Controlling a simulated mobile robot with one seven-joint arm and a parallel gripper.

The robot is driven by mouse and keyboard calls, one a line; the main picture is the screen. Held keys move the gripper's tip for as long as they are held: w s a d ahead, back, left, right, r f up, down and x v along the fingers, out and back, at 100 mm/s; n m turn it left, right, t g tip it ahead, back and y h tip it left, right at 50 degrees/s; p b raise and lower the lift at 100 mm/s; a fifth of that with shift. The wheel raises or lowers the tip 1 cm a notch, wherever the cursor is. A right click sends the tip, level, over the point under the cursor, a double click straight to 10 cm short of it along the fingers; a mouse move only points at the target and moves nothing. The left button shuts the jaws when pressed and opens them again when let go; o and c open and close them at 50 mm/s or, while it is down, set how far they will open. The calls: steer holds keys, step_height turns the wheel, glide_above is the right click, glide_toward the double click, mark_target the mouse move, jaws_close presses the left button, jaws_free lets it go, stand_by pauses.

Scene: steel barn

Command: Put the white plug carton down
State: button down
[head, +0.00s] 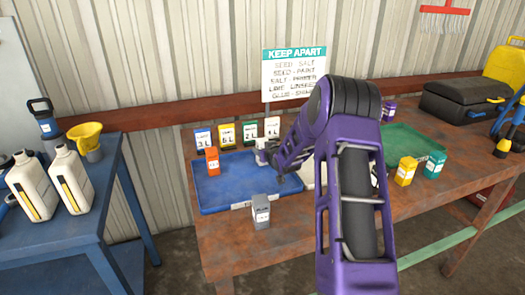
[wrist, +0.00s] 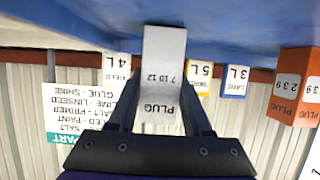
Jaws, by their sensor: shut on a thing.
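The white plug carton (wrist: 163,52) is upright between the fingers of my gripper (wrist: 160,98), with its PLUG label towards the wrist camera, whose picture is upside down. In the head view a small part of the carton (head: 261,157) shows over the back of the blue tray (head: 225,198), beside my gripper (head: 271,155). My arm hides much of that spot. The carton's lower end meets the blue tray floor in the wrist view; I cannot tell whether it touches. An orange carton (head: 212,161) stands at the tray's back left.
Label cards, such as the 3 L card (head: 202,139), line the tray's back. A grey carton (head: 261,211) stands at its front edge. A green tray (head: 405,143), yellow carton (head: 405,171) and teal carton (head: 435,164) are right of my arm. The blue tray's left middle is clear.

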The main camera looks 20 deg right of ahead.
steer(key=shift+f, duration=0.2)
steer(key=shift+c, duration=1.7)
jaws_free()
steer(key=shift+r, duration=0.2)
steer(key=v, duration=1.2)
